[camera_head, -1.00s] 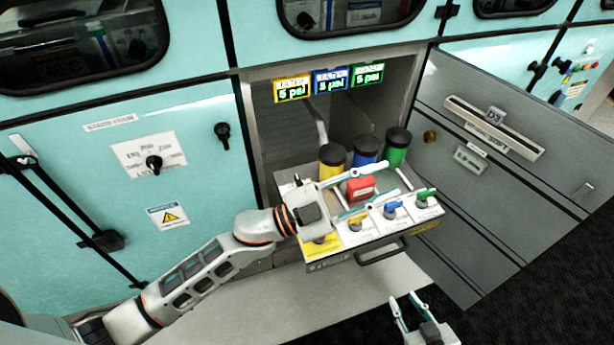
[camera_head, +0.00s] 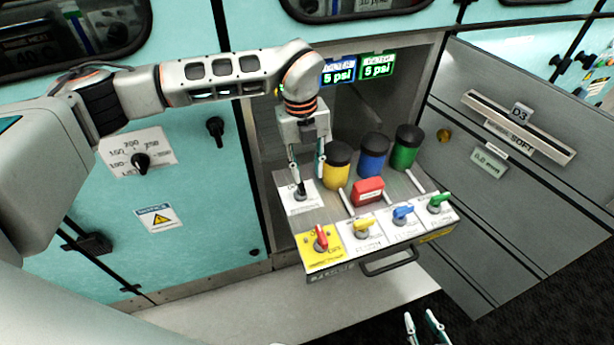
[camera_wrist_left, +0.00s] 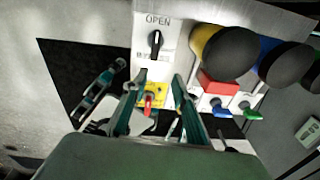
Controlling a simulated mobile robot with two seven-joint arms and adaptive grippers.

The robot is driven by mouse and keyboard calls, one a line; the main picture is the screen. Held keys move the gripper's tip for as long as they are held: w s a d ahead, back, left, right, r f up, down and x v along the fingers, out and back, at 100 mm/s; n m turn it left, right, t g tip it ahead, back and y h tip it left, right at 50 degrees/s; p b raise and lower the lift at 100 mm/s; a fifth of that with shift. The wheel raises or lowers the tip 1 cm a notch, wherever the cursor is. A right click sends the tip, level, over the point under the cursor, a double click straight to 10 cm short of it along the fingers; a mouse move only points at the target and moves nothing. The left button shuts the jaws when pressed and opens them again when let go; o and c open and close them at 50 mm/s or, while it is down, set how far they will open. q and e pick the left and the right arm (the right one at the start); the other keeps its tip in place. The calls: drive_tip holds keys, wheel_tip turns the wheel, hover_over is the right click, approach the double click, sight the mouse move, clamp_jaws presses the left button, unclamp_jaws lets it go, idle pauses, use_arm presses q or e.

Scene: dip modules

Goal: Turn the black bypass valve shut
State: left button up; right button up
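The black bypass valve (camera_head: 301,191) sits on a white plate at the drawer's back left corner. In the left wrist view its black handle (camera_wrist_left: 155,43) stands lengthwise, with one end toward the word OPEN. My left gripper (camera_head: 307,178) points down just above the valve in the head view. Its two teal fingers (camera_wrist_left: 158,80) are apart with nothing between them, and the handle lies beyond their tips. I cannot tell whether a finger touches it. My right gripper (camera_head: 425,322) is open and empty at the bottom edge of the head view.
Red (camera_head: 321,239), yellow (camera_head: 364,226), blue (camera_head: 402,214) and green (camera_head: 438,201) valves line the drawer's front. A red block (camera_head: 367,190) and black-capped yellow (camera_head: 337,167), blue (camera_head: 373,155) and green (camera_head: 406,146) cylinders stand behind. An open grey door (camera_head: 470,190) is at right.

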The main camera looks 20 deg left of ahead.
sight(300, 189)
use_arm(q)
drive_tip(key=shift+w+a+r+n+y, duration=0.2)
drive_tip(key=shift+w+a, duration=0.3)
drive_tip(key=shift+a, duration=0.15)
drive_tip(key=shift+w+a+r+n+y, duration=0.2)
drive_tip(key=shift+w+a, duration=0.25)
drive_tip(key=shift+a, duration=0.15)
wheel_tip(300, 189, down, 8)
drive_tip(key=shift+r+b, duration=0.2)
drive_tip(key=shift+b, duration=0.15)
clamp_jaws()
